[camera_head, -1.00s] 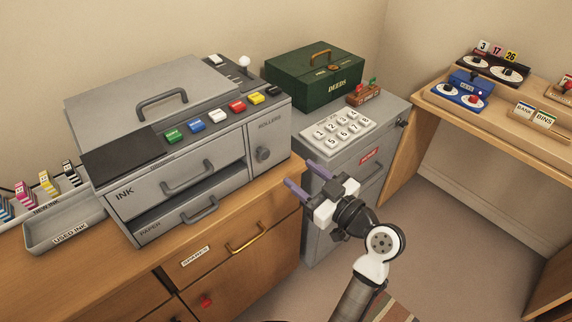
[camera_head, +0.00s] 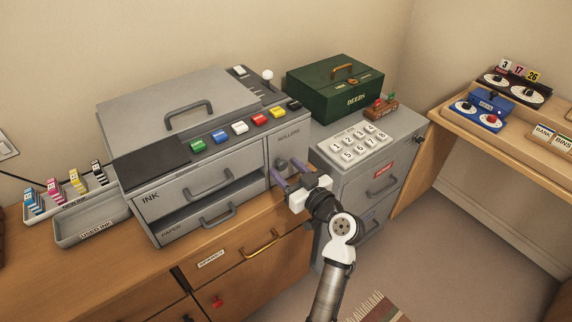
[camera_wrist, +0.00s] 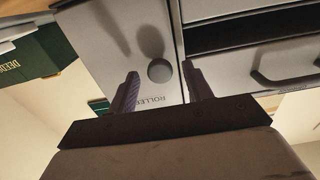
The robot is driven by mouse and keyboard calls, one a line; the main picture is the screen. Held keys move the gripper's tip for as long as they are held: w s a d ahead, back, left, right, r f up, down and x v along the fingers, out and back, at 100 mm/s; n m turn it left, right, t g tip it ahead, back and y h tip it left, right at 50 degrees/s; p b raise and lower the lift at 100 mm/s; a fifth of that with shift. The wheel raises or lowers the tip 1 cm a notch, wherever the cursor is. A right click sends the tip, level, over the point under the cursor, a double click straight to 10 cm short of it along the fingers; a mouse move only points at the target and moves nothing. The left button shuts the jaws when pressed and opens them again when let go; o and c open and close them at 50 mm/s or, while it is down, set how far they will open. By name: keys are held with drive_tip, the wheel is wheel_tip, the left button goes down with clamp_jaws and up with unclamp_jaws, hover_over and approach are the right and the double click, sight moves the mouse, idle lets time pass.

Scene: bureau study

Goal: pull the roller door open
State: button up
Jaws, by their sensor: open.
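The roller door (camera_head: 290,137) is the narrow grey panel marked ROLLERS at the right end of the grey printer's front. It looks shut. Its round knob (camera_head: 281,163) is partly hidden by my gripper in the head view. In the wrist view the knob (camera_wrist: 159,71) lies ahead of the fingertips and between their lines, with a dark shadow on the door beside it. My gripper (camera_head: 287,175) is open and empty, with its purple fingers pointing at the door. It also shows in the wrist view (camera_wrist: 162,80). I cannot tell whether a finger touches the door.
Ink drawer (camera_head: 187,191) and paper drawer (camera_head: 196,222) handles stick out left of the door. A grey cabinet (camera_head: 350,181) with a keypad and green DEEDS box (camera_head: 335,87) stands to the right. The wooden desk (camera_head: 238,246) runs below. Open floor lies at the lower right.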

drive_tip(key=shift+w+a, duration=0.3)
drive_tip(key=shift+w, duration=0.15)
clamp_jaws()
